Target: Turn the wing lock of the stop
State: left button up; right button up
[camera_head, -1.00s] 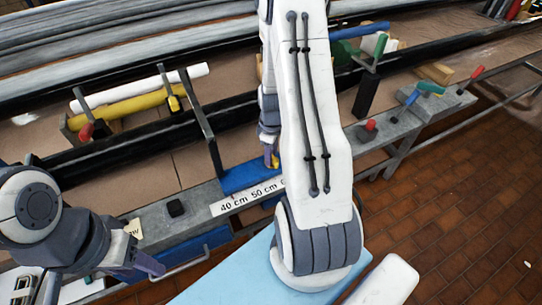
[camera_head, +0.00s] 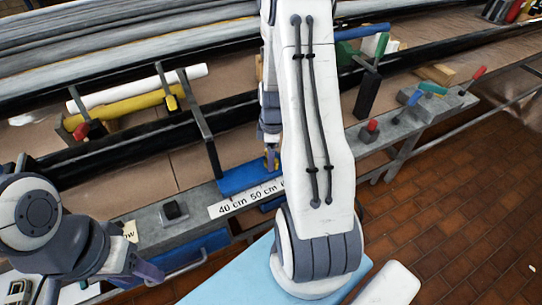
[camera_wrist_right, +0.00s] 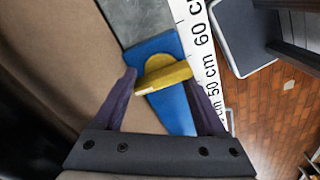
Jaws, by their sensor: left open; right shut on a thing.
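The stop is a blue block (camera_wrist_right: 172,108) on the grey rail beside a white centimetre scale, in the right wrist view. Its yellow wing lock (camera_wrist_right: 163,77) sits on top and lies nearly crosswise, slightly tilted. My right gripper (camera_wrist_right: 164,78) is shut on the wing lock, with a finger at each end. In the head view the blue stop (camera_head: 240,180) shows left of my right arm, which hides part of the stop and scale. My left gripper (camera_head: 145,270) is open and empty at the lower left, away from the stop.
The white scale (camera_head: 228,207) runs along the rail's front edge. A black knob (camera_head: 174,211) stands left on the rail. Yellow and white tubes (camera_head: 140,103) lie behind. Brick floor is open at right.

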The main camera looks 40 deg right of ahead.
jog(key=o, duration=0.9)
jog(key=n, duration=0.6)
jog(key=shift+s+a+f+n, duration=0.2)
jog(key=shift+s+a+n, duration=0.1)
jog(key=shift+a+n, duration=0.1)
jog(key=shift+d, duration=0.1)
jog(key=c, duration=0.3)
jog(key=shift+r+p, duration=0.3)
jog(key=shift+r, duration=0.05)
jog(key=r+p, duration=0.2)
jog(key=d+r+p, duration=0.1)
jog(key=r, duration=0.1)
jog(key=shift+w+d+p, duration=0.1)
jog(key=shift+w+p, duration=0.2)
jog(key=shift+s+a+r, duration=0.1)
jog(key=shift+a+r, duration=0.6)
jog(key=shift+a, duration=0.3)
jog(key=shift+f, duration=0.15)
jog(key=shift+d+f, duration=0.25)
jog(key=shift+d, duration=0.45)
jog(key=shift+a+r, duration=0.1)
jog(key=shift+a, duration=0.15)
pick_arm(q)
notch_tip(320, 180, up, 4)
jog(key=shift+a+r, duration=0.1)
pick_arm(e)
jog(key=shift+d, duration=0.15)
